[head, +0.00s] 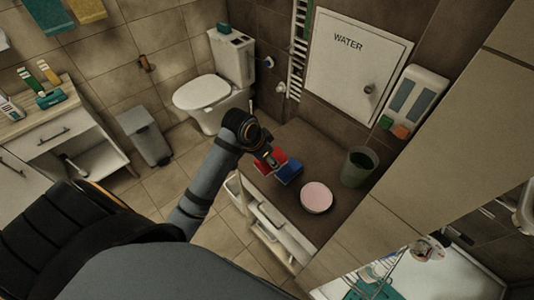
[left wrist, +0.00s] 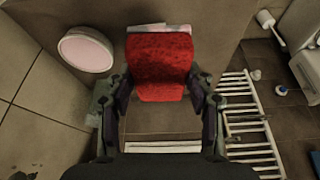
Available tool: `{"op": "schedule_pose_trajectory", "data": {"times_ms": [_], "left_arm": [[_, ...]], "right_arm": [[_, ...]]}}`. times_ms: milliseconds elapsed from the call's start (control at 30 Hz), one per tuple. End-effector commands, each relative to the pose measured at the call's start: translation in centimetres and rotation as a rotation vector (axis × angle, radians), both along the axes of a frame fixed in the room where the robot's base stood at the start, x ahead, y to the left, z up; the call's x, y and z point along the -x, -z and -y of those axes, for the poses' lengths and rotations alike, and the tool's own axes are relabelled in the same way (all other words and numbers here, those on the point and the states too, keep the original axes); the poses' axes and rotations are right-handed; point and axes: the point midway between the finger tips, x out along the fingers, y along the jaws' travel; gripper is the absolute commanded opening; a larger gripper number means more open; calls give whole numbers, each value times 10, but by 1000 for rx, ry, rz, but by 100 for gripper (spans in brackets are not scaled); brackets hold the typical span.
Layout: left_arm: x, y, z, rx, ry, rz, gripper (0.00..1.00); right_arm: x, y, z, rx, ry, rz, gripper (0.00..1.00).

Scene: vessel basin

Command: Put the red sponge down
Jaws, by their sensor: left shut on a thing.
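The red sponge (left wrist: 160,65) is between the two fingers of my left gripper (left wrist: 160,88) in the left wrist view, with a finger against each side. In the head view, my left gripper (head: 264,152) is over the near left part of the brown counter (head: 284,214), and only a small part of the red sponge (head: 276,156) shows. A blue block (head: 290,172) shows right beside it. I cannot tell whether the red sponge touches the counter. My right gripper is not in view.
A pink round dish (head: 316,197) lies on the counter to the right of the blue block; it also shows in the left wrist view (left wrist: 86,50). A dark green cup (head: 358,167) stands near the wall. A toilet (head: 205,92) stands behind. Bare counter lies behind the gripper.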

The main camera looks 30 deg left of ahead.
Motion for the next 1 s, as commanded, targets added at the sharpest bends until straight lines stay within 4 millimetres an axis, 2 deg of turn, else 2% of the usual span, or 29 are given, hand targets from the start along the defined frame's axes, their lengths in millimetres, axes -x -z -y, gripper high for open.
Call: {"op": "schedule_pose_trajectory", "data": {"times_ms": [33, 200, 300, 400, 733, 867, 1000], "left_arm": [[-12, 1, -10, -4, -3, -4, 28], [-54, 23, -36, 0, -4, -3, 28], [-68, 49, -44, 3, -3, -5, 28], [-79, 65, -50, 2, -2, -2, 28], [-92, 85, -59, 2, -1, -1, 28], [-91, 99, -58, 4, -1, -4, 28], [-92, 110, -59, 1, 0, 0, 28]], "right_arm": [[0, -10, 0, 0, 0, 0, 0], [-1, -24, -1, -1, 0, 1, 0], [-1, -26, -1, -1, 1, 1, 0], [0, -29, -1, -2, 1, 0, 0], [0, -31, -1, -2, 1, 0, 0], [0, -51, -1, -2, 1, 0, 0], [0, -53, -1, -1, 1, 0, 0]]}}
